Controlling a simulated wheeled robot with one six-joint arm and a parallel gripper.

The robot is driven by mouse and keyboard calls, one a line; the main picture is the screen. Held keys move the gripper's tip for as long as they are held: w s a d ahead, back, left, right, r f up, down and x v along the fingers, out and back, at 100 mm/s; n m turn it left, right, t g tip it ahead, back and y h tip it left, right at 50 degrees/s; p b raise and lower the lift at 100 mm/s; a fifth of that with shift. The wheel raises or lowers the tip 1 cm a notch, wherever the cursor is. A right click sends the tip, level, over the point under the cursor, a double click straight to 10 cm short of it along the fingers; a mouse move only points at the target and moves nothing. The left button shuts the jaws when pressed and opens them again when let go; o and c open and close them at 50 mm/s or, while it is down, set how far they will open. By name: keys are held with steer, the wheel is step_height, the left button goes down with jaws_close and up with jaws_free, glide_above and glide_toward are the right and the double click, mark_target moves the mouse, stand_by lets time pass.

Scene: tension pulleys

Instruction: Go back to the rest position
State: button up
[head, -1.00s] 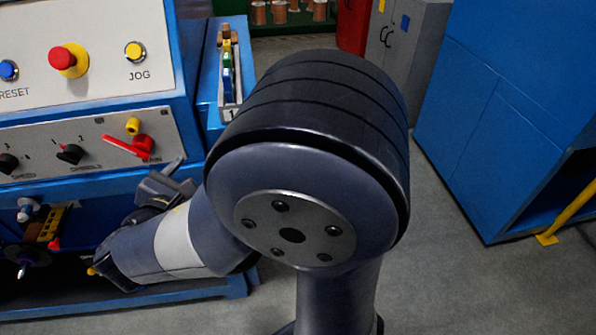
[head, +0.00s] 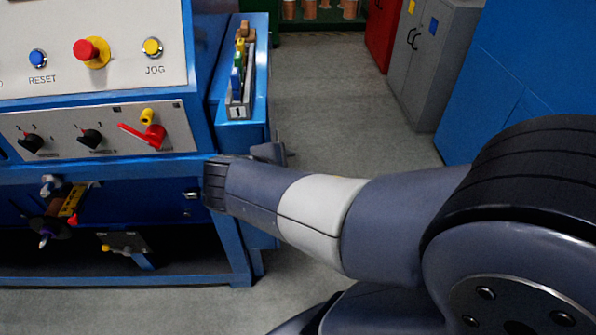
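My arm reaches in from the right edge toward the left, in front of the blue machine (head: 190,168). At its far end, a small dark grey part of my gripper (head: 270,153) shows behind the wrist, beside the machine's right side. The wrist hides most of it, so I cannot tell whether its fingers are open or shut. No held object shows.
The control panel has a red stop button (head: 91,52), a yellow JOG button (head: 152,47) and a red switch handle (head: 150,134). A blue holder (head: 258,100) juts out beside it. Grey cabinets (head: 420,60) and a blue cabinet (head: 500,70) stand behind. Grey floor (head: 330,95) lies clear between.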

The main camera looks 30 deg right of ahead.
steer(key=shift+s+d+m, duration=0.4)
steer(key=shift+s+m, duration=0.1)
steer(key=shift+w+a, duration=0.1)
